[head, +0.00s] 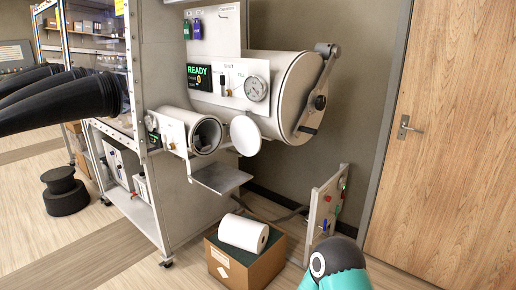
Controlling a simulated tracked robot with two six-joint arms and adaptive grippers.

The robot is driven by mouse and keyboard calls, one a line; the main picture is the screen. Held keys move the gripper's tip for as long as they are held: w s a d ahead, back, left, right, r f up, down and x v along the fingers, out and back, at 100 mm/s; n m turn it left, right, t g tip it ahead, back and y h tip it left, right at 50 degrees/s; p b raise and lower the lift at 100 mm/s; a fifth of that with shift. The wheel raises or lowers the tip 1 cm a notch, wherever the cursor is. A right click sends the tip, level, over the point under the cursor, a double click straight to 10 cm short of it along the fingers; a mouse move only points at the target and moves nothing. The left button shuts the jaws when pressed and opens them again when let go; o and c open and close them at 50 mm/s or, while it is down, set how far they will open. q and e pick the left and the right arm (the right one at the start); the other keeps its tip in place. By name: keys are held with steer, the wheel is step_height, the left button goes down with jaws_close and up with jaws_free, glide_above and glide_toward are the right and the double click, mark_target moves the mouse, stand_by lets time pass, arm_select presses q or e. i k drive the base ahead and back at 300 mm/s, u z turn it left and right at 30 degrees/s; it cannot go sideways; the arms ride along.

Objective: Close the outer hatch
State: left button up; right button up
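The small transfer chamber (206,135) on the side of the glove box has its round mouth facing me. Its inside shows grey and dark, with something inside that is too small to tell. A round white hatch (245,136) stands swung open to the right of that mouth. The large chamber (285,85) above has a round end door (304,97) that looks seated, with a grey lever handle (321,92) across it. Neither of my grippers is in view.
A small shelf (221,178) juts out below the small chamber. A white roll (243,233) lies on a cardboard box (246,262). A panel (325,208) with coloured valves stands to its right, near a wooden door (440,140). Black gloves (60,102) stick out at left.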

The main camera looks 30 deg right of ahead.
mark_target(246, 137)
steer(key=z, duration=0.1)
steer(key=k, duration=0.45)
steer(key=u, duration=0.55)
steer(key=i, duration=0.15)
steer(key=z, duration=2.75)
steer(key=i, duration=3.9)
steer(key=u, duration=1.85)
